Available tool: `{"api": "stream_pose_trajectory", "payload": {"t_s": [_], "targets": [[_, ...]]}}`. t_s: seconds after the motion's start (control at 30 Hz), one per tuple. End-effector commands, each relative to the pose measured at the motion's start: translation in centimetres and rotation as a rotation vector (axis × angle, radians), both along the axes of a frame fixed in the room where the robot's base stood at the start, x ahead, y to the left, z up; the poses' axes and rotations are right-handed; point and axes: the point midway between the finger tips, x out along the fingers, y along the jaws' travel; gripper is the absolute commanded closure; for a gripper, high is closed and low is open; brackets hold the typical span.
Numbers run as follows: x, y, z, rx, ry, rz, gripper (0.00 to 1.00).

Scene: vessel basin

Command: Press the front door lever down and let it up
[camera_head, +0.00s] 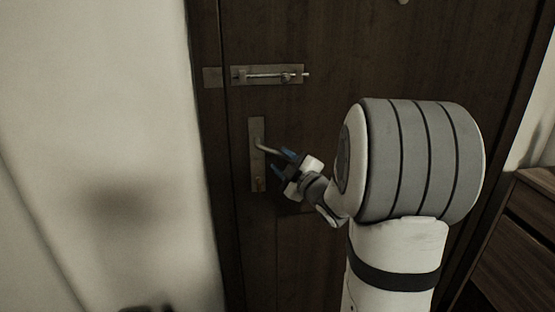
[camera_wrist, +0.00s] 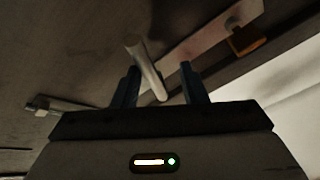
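The dark wooden front door (camera_head: 300,115) carries a tall metal lock plate (camera_head: 257,180) near its left edge. The metal lever (camera_head: 267,148) sticks out from the plate to the right, sloping slightly down in the picture. My gripper (camera_head: 281,161) is at the lever's free end, with its blue fingers apart. In the wrist view, my gripper (camera_wrist: 160,86) is open and the lever (camera_wrist: 146,70) runs into the gap between the fingers. The lock plate (camera_wrist: 205,42) lies beyond it. I cannot tell whether a finger touches the lever.
A metal slide bolt (camera_head: 268,75) is mounted on the door above the lock plate. A pale wall (camera_head: 120,120) is to the left of the door frame. A wooden drawer cabinet (camera_head: 520,225) stands at the lower right. My arm covers much of the door's right side.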

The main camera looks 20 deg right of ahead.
Motion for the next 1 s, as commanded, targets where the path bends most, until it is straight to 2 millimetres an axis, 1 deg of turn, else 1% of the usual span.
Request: {"api": "stream_pose_trajectory", "payload": {"t_s": [0.03, 0.13, 0.2, 0.33, 0.47, 0.87, 1.0], "targets": [[-1.0, -0.4, -0.3, 0.001, 0.005, -0.005, 0.64], [-2.6, -0.7, -0.5, 0.003, 0.005, -0.005, 0.64], [-3.5, -1.0, -0.5, 0.002, 0.004, -0.007, 0.64], [-4.6, -1.3, -0.5, 0.002, 0.003, -0.008, 0.64], [-4.8, -1.3, -0.5, 0.002, 0.002, -0.006, 0.64], [-4.8, -1.3, -0.4, 0.002, 0.004, -0.008, 0.64], [-4.6, -1.2, 0.0, 0.018, 0.049, -0.047, 0.64]]}}
